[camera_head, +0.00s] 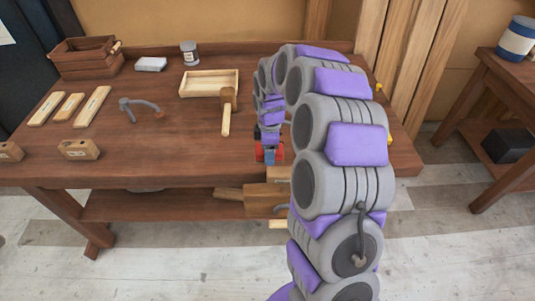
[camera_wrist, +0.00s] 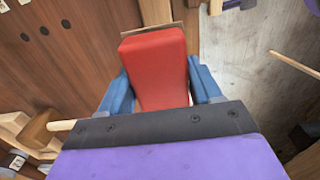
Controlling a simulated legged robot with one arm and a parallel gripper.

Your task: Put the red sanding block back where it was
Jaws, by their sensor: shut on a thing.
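The red sanding block (camera_wrist: 155,68) is between the two blue fingers of my gripper (camera_wrist: 163,92) in the wrist view. The fingers are shut on its sides. In the head view small red parts of the block (camera_head: 259,152) show at my gripper (camera_head: 269,153), near the front edge of the workbench (camera_head: 180,150). My arm hides part of the bench around and behind the gripper. I cannot tell whether the block touches the bench.
A wooden tray (camera_head: 186,88) and a mallet (camera_head: 227,112) lie left of my arm. A clamp-like grey tool (camera_head: 140,105), several pale wooden blocks (camera_head: 70,107), a can (camera_head: 189,53) and a wooden crate (camera_head: 84,68) stand further left. The bench's front middle is clear.

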